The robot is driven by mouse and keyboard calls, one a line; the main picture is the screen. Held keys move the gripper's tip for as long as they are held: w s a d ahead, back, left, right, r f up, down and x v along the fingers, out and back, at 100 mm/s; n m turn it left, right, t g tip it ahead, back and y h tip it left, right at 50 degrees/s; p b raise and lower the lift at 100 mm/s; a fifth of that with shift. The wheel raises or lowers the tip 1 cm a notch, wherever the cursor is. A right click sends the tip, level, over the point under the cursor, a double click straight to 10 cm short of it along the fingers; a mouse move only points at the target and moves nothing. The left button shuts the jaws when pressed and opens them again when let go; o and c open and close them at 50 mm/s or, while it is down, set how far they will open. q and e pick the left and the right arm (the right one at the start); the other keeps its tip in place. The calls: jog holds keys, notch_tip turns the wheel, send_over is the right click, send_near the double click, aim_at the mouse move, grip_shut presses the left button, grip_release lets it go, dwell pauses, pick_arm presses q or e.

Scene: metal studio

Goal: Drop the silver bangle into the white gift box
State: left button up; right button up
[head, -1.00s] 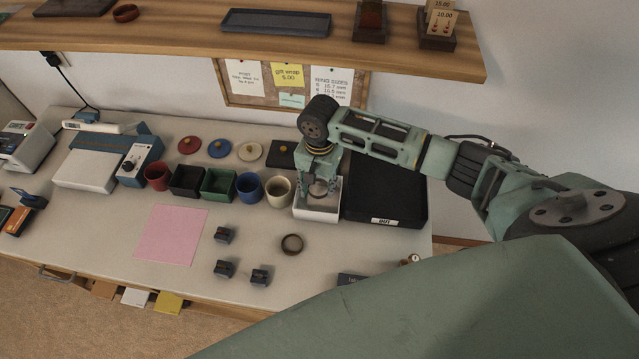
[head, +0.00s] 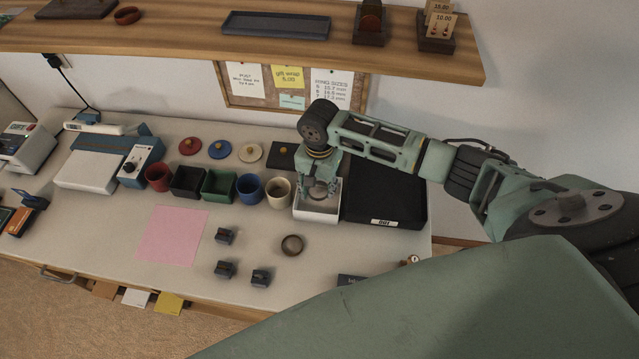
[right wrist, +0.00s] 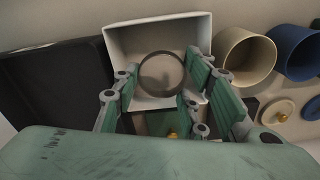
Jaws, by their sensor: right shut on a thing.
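The white gift box (head: 316,215) stands open on the bench, left of the black tray. My right gripper (head: 319,188) points down over the box and is shut on the silver bangle (head: 318,193). In the right wrist view the bangle (right wrist: 146,58) appears as a dark thin ring between the fingers, in front of the open white box (right wrist: 120,43). I cannot tell exactly how far the bangle is above the box floor. My left gripper is not in view.
A cream cup (head: 279,193) stands just left of the box, with a blue cup (head: 249,189) and other containers beyond. The black tray (head: 385,190) is close on the right. A brown ring (head: 292,245) lies in front. A shelf (head: 200,38) crosses above.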

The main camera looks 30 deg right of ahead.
jog(key=o, duration=1.2)
notch_tip(320, 180, up, 12)
dwell(0.7)
